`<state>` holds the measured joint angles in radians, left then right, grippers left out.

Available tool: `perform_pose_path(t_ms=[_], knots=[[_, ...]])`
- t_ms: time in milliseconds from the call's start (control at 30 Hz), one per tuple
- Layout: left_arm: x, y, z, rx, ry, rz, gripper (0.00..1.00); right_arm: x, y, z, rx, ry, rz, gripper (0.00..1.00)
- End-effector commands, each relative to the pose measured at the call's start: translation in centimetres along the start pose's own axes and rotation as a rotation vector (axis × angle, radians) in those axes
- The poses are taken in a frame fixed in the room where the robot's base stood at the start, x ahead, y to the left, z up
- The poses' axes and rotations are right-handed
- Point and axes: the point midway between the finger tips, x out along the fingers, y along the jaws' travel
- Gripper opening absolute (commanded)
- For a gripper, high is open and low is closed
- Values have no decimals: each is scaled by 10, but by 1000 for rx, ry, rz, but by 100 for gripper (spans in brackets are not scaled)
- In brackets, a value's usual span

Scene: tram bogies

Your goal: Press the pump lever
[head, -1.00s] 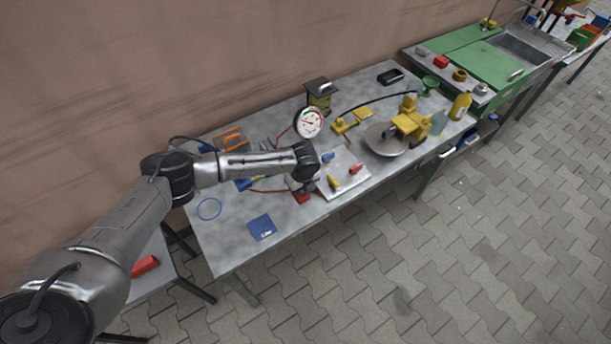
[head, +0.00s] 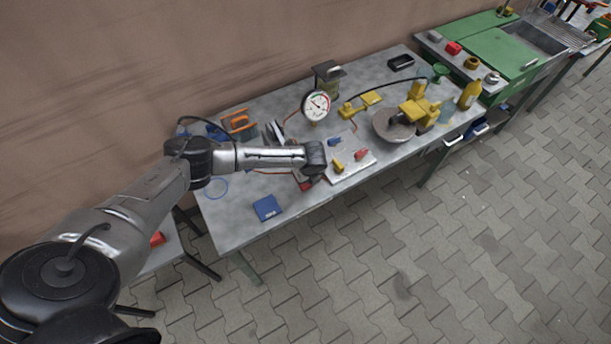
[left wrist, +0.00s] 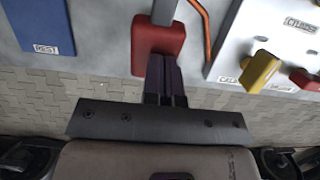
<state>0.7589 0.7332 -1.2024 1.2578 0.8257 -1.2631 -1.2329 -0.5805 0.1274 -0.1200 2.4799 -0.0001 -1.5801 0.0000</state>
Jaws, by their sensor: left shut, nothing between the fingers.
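The pump lever shows in the left wrist view as a red grip (left wrist: 150,38) on a grey bar. My left gripper (left wrist: 165,66) is shut and empty. Its fingertips overlap the near part of the red grip in that view; I cannot tell whether they touch it. In the head view my wrist hides the gripper and most of the lever. A round dial gauge (head: 316,105) stands behind, near the back of the grey table (head: 236,226). My right gripper is not in view.
A white panel (head: 349,173) with yellow, red and blue knobs lies right of the lever. A blue pad (head: 267,208), marked REST in the left wrist view (left wrist: 41,26), lies to its left. A round plate (head: 387,130) and yellow parts stand farther right.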

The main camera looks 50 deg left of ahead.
Motion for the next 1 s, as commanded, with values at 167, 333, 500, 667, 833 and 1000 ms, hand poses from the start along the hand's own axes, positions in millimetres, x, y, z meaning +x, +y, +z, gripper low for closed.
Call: perform_pose_path(t_ms=[167,333,500,667,833,1000], knots=[[14,9,-1,6,-7,14,0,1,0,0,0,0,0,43],[-1,10,0,5,-5,13,0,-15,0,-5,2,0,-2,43],[-27,9,0,-1,-2,10,0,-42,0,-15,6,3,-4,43],[-49,8,-2,-2,0,4,0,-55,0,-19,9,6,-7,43],[-86,7,-5,-3,-1,2,0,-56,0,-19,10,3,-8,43],[-113,6,-8,-4,1,3,0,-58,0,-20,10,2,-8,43]])
